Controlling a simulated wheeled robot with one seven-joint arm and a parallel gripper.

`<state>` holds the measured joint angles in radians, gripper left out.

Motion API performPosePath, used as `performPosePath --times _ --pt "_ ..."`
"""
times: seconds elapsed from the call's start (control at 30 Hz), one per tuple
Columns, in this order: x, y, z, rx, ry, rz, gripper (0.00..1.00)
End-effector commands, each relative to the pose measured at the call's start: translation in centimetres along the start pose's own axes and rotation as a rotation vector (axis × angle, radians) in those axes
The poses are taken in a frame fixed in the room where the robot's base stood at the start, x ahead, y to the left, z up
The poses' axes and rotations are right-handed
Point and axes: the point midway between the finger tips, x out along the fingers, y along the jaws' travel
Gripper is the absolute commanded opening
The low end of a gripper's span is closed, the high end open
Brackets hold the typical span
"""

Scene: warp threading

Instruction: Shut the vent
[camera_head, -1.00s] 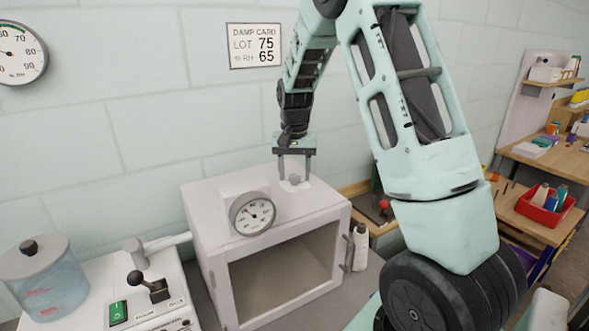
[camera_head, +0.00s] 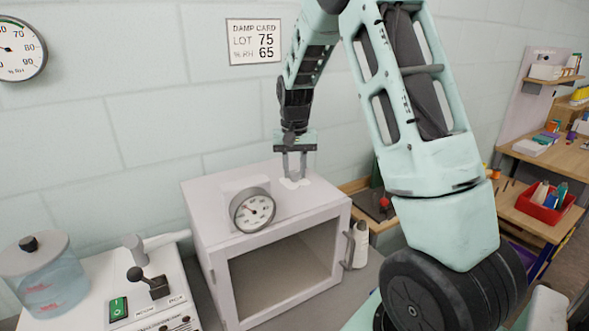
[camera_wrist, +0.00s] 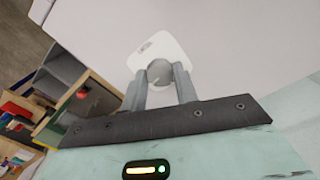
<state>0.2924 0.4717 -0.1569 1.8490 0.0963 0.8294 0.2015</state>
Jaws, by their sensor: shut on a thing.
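The vent is a small round grey knob (camera_wrist: 160,72) on a white plate (camera_wrist: 172,47) on top of the white cabinet. In the head view the plate (camera_head: 290,183) shows at the cabinet's top, near its back right. My gripper (camera_wrist: 158,80) points down from above, with a finger on each side of the knob, and is shut on it. In the head view my gripper (camera_head: 294,176) hides most of the knob. I cannot tell how far the vent is turned.
The white cabinet (camera_head: 215,262) has an open front and a dial gauge (camera_head: 252,210) on top. A white bottle (camera_head: 360,245) stands at its right. A control box with a lever (camera_head: 148,280) and a lidded jar (camera_head: 45,285) are at the left. The wall is close behind.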

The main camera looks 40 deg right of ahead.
Motion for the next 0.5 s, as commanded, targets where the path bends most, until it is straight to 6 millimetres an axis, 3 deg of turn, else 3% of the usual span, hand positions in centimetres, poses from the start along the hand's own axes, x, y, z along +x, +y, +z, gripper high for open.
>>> performPosePath --times 0.5 --pt "-0.06 0.01 -0.09 -0.469 0.004 -0.001 0.07"
